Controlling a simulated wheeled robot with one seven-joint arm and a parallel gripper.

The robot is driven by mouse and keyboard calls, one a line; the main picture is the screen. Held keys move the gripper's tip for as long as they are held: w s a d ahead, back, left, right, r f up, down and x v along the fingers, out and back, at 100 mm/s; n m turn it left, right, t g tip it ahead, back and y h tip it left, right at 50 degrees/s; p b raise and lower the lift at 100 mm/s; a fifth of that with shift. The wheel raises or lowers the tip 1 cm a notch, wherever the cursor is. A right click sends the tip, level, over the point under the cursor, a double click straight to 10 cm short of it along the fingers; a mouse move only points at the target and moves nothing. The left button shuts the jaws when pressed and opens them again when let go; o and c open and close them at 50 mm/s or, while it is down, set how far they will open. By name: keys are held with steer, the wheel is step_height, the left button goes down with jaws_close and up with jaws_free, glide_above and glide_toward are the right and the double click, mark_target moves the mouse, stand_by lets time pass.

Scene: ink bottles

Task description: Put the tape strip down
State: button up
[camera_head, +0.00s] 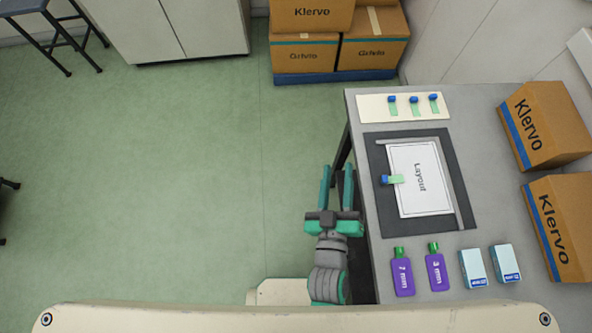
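My gripper (338,176) is beside the left edge of the table, with its two teal fingers apart and nothing visible between them. One tape strip (396,180), pale green with a blue end, lies across the left edge of the white Layout sheet (425,198). Its blue end points left, over the dark board (383,215) under the sheet. The gripper is to the left of this strip and apart from it. Several similar strips (414,108) with blue ends lie on a cream card (375,109) at the far end of the table.
Two purple bottles with green caps, one (403,277) and another (437,272), are at the near end of the grey table (490,215). Two pale blue boxes, one (472,268) and another (504,262), are beside them. Klervo cartons (555,125) line the right side.

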steer(key=s+a+f+m+y, duration=0.1)
steer(key=s+a+m, duration=0.1)
steer(key=s+a, duration=0.3)
steer(key=s+a+f+m+g+y, duration=0.1)
steer(key=s+a+f+m, duration=0.1)
steer(key=s+a, duration=0.3)
steer(key=s, duration=0.4)
steer(key=shift+s+a+f+g, duration=0.15)
steer(key=shift+s+g, duration=0.15)
steer(key=shift+s, duration=0.1)
jaws_close()
steer(key=shift+w, duration=0.1)
